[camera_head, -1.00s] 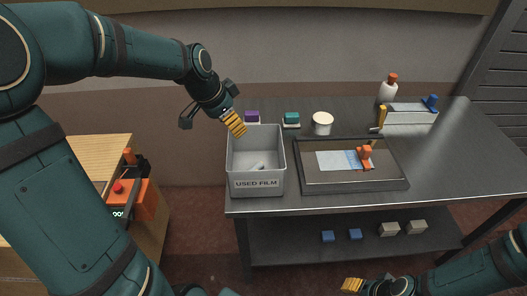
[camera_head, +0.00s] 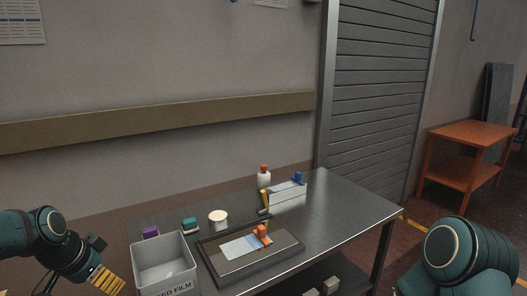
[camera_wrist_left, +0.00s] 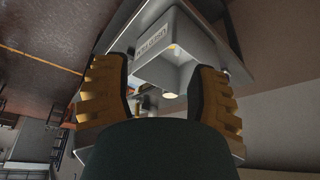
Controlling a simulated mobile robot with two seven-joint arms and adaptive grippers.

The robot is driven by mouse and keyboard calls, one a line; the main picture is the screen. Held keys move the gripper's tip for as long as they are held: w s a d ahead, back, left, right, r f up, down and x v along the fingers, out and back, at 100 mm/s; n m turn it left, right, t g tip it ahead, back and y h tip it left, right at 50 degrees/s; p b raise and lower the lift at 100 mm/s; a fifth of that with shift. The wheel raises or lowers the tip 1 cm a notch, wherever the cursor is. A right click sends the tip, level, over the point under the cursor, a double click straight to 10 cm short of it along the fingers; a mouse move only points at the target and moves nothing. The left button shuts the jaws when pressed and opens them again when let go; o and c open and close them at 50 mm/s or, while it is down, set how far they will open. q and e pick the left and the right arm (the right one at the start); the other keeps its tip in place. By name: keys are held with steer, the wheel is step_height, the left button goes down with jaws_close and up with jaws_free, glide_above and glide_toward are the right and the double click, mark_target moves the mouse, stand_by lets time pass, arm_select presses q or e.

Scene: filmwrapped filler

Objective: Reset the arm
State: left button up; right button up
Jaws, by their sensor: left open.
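My left gripper (camera_head: 107,283) is at the lower left of the head view, left of the grey "USED FILM" bin (camera_head: 165,268). In the left wrist view its two yellow ribbed fingers (camera_wrist_left: 158,100) stand apart with nothing held between them. The bin (camera_wrist_left: 170,48) shows beyond the fingers in that view, apart from them. At the lower right of the head view a teal rounded arm part of mine (camera_head: 455,262) shows, but no right gripper fingers are in view.
The metal table (camera_head: 335,215) bears a dark tray (camera_head: 285,258) with a film sheet and an orange tool (camera_head: 263,232), a white tub (camera_head: 218,217), a white bottle (camera_head: 264,178) and a grey dispenser (camera_head: 288,194). The table's right part is clear. An orange side table (camera_head: 470,133) stands far right.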

arm_select(q)
steer(key=d+f+n+g+h, duration=0.1)
steer(key=d+f, duration=0.5)
steer(key=f, duration=0.3)
steer(key=d+f+n+h, duration=0.1)
steer(key=d+f+n, duration=0.1)
steer(key=d+f, duration=0.5)
steer(key=s+d+f+n+g, duration=0.1)
steer(key=s+d+f+n, duration=0.2)
steer(key=s+d+f, duration=0.8)
step_height(320, 180, down, 4)
steer(key=shift+s+d+f+n+g, duration=0.15)
steer(key=shift+s+d+n+g, duration=0.2)
steer(key=shift+s, duration=0.9)
steer(key=shift+c, duration=1)
steer(key=shift+w+d, duration=0.1)
